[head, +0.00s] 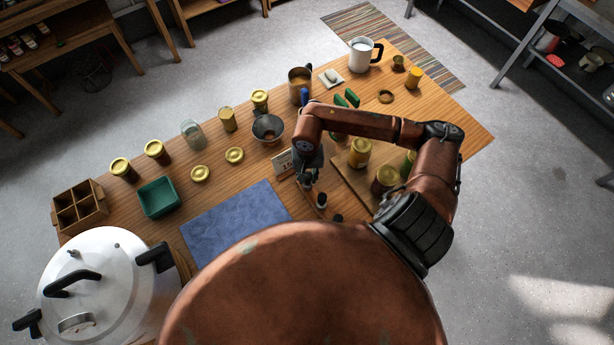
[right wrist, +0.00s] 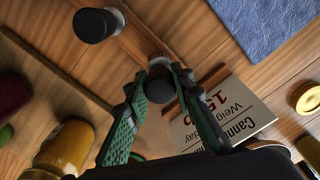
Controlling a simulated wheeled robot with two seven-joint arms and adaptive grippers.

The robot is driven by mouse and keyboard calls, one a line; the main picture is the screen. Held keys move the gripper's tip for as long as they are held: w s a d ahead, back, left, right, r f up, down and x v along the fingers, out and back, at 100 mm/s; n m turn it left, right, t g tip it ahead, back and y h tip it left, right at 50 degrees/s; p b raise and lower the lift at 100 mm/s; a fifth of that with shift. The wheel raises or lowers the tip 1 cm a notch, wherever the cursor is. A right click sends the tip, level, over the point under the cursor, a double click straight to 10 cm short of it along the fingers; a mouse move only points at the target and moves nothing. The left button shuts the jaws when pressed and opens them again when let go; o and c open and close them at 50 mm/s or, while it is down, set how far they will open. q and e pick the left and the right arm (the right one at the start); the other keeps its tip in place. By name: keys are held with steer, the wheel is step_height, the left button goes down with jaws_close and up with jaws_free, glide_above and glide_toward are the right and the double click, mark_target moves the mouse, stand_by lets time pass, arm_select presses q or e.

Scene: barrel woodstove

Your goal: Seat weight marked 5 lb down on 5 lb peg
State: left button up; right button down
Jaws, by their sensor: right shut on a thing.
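My right gripper (head: 308,180) reaches down over the table beside the printed card. In the right wrist view its green fingers (right wrist: 160,90) are shut on a small dark round weight (right wrist: 161,90). A pale metal round part shows just beyond the held weight. A narrow wooden strip (right wrist: 138,42) runs from there to another dark weight with a pale rim (right wrist: 94,24). In the head view dark-topped weights (head: 321,200) stand in a row near the gripper. I cannot read a 5 lb mark, and cannot tell whether the held weight is on a peg. My left gripper is not in view.
A board with jars (head: 360,152) is to the right, under my arm. A metal bowl (head: 267,128) stands behind.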

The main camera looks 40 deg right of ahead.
steer(key=shift+f, duration=0.2)
steer(key=shift+r, duration=0.1)
steer(key=c, duration=1.6)
jaws_free()
steer(key=shift+r+p, duration=1.2)
steer(key=shift+r, duration=1.75)
steer(key=shift+r, duration=0.35)
step_height(320, 180, up, 11)
steer(key=shift+r, duration=0.2)
